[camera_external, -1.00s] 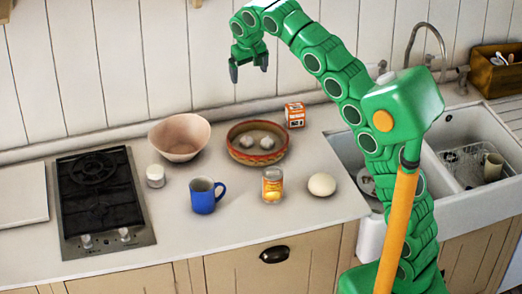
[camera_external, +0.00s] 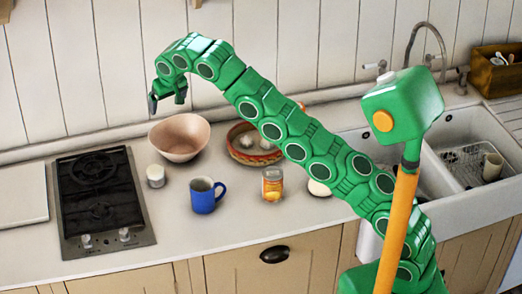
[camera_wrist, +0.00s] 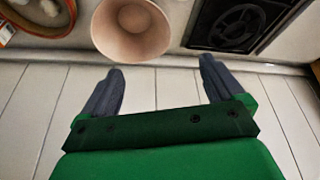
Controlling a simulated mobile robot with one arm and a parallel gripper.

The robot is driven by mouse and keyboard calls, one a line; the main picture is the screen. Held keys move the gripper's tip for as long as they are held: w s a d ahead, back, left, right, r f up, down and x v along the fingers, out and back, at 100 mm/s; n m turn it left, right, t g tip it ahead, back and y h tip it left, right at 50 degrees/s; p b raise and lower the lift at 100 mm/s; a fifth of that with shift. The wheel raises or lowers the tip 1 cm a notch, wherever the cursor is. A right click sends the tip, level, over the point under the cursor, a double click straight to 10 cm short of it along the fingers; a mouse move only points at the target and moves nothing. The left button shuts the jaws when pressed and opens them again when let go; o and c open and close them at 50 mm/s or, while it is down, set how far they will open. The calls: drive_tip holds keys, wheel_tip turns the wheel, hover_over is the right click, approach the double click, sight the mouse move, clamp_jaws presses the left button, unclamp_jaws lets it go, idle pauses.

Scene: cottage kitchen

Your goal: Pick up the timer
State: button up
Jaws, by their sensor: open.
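A small white cylinder (camera_external: 156,176), possibly the timer, stands upright on the counter between the hob and the blue mug; I cannot read any dial on it. I cannot make it out in the wrist view. My gripper (camera_external: 166,99) is open and empty, high above the back of the counter, above and behind the pink bowl and well apart from the cylinder. Its two spread fingers (camera_wrist: 161,68) show in the wrist view with nothing between them.
The pink bowl (camera_external: 179,138) stands behind the cylinder, and the black hob (camera_external: 98,199) is left of it. A blue mug (camera_external: 204,195) and an orange jar (camera_external: 272,184) stand to the right. My arm partly covers a red-rimmed dish (camera_external: 238,155) and a pale round thing (camera_external: 318,189).

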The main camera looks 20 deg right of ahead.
hover_over(156, 169)
drive_tip(key=s+d, duration=0.1)
drive_tip(key=s, duration=0.1)
drive_tip(key=shift+f, duration=0.95)
drive_tip(key=f, duration=1.7)
drive_tip(key=shift+w+d+f, duration=0.15)
drive_tip(key=shift+d+f, duration=0.05)
drive_tip(key=shift+f, duration=0.15)
drive_tip(key=shift+x, duration=1.55)
drive_tip(key=shift+w+a+f, duration=0.1)
drive_tip(key=shift+a+f, duration=0.1)
drive_tip(key=shift+f, duration=0.45)
drive_tip(key=shift+w+a+f, duration=0.15)
drive_tip(key=shift+a+f, duration=0.05)
drive_tip(key=shift+f, duration=0.5)
drive_tip(key=shift+w+a+f, duration=0.1)
drive_tip(key=shift+a+f, duration=0.1)
drive_tip(key=shift+f, duration=0.45)
drive_tip(key=shift+w+a+f, duration=0.1)
drive_tip(key=shift+w+f, duration=0.15)
drive_tip(key=shift+f, duration=0.3)
drive_tip(key=shift+c, duration=0.2)
